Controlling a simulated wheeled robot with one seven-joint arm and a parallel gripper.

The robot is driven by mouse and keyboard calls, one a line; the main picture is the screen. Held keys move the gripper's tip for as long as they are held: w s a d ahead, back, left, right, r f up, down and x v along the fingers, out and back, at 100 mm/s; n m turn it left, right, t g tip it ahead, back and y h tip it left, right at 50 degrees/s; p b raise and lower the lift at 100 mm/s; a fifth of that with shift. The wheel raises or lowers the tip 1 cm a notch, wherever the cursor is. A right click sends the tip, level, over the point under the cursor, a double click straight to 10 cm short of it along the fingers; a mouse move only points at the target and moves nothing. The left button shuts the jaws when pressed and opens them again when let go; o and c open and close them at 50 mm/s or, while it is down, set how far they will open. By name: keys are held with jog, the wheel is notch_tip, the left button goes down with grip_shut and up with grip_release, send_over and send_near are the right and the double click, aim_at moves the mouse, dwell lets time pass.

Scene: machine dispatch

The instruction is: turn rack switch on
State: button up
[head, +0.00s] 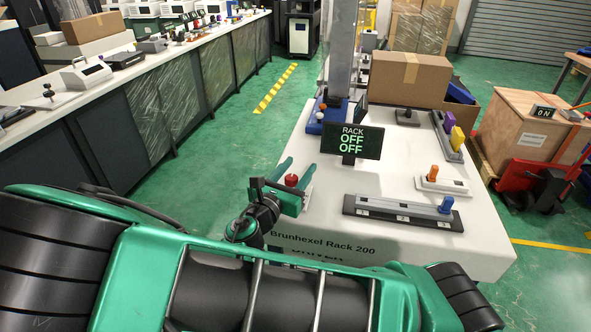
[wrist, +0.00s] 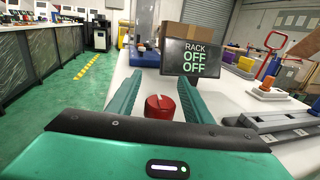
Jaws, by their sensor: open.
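The rack display (head: 352,141) reads "RACK OFF OFF" and stands on the white rack table (head: 395,213); it also shows in the wrist view (wrist: 194,59). A red rotary knob (wrist: 159,107) with a slot on its top sits between my gripper's fingers in the wrist view. The knob also shows in the head view (head: 291,180), near the table's left edge. My gripper (head: 290,172) is open, with one green finger on each side of the knob. In the wrist view the fingers (wrist: 157,98) appear apart from the knob. The knob's base is partly hidden.
A dark slider panel (head: 402,212) and an orange switch (head: 434,173) lie to the right on the table. A cardboard box (head: 409,79) stands at the back. A long bench (head: 118,78) runs along the left, with open green floor between.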

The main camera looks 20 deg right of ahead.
jog(key=c, duration=1.1)
jog(key=shift+o, duration=0.2)
